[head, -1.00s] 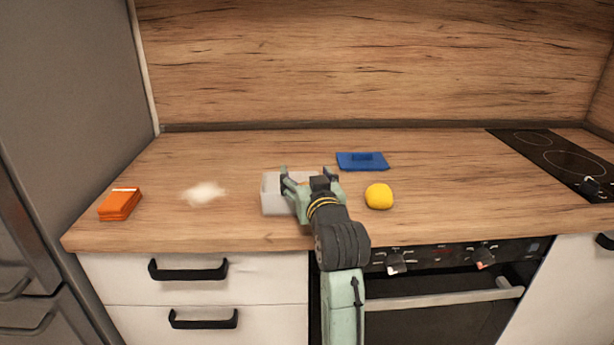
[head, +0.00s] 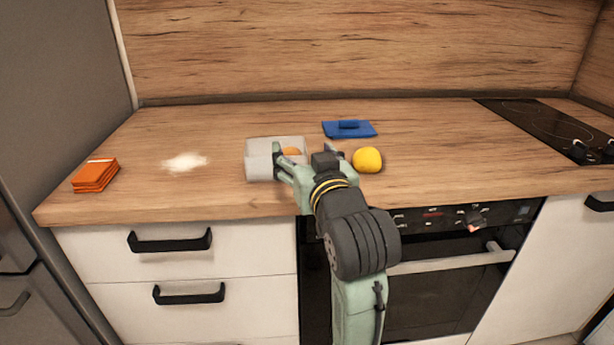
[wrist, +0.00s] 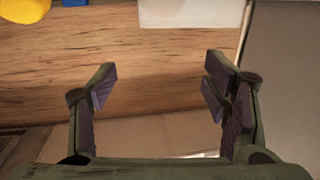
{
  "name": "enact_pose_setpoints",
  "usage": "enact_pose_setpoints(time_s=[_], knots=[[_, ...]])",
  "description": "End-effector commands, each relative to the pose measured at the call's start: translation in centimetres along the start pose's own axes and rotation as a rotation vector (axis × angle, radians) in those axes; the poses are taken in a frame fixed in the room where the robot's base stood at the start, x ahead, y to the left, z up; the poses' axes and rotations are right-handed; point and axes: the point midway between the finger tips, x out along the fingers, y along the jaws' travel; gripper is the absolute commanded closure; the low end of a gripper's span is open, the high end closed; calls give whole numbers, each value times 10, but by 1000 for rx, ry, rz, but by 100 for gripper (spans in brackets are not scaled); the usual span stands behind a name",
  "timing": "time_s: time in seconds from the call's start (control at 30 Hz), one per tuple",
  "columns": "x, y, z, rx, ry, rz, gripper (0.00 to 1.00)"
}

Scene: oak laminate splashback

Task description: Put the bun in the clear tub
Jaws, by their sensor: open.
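The clear tub (head: 259,168) stands on the counter left of centre, whitish and see-through. A rounded orange-brown thing, apparently the bun (head: 291,151), shows inside its right part, partly hidden by my gripper. My gripper (head: 303,160) is open and empty, at the tub's front right in the head view. In the wrist view, my gripper (wrist: 161,75) has its fingers spread with nothing between them. The tub (wrist: 190,12) shows there only as a pale strip at the top, beyond the fingertips. The bun is not visible in the wrist view.
A yellow round object (head: 367,160) sits right of my gripper. A blue flat object with a raised part (head: 348,129) lies behind. An orange stack (head: 95,175) and a white patch (head: 185,162) are to the left. The hob (head: 550,125) is far right.

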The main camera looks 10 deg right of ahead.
Motion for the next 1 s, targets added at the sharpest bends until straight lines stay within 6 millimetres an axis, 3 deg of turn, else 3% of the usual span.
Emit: enact_pose_setpoints(time_s=[0.33,0.63,0.7,0.77,0.87,0.93,1.0], knots=[[-16,-1,2,-2,2,2,31],[-17,-2,0,-2,1,1,31],[-14,-9,-2,-4,14,-14,31],[-9,-28,-9,-10,50,-50,31],[1,-87,-32,-21,170,-165,31],[-1,-148,-56,-21,300,-280,31],[-17,-213,-80,-4,447,-404,31]])
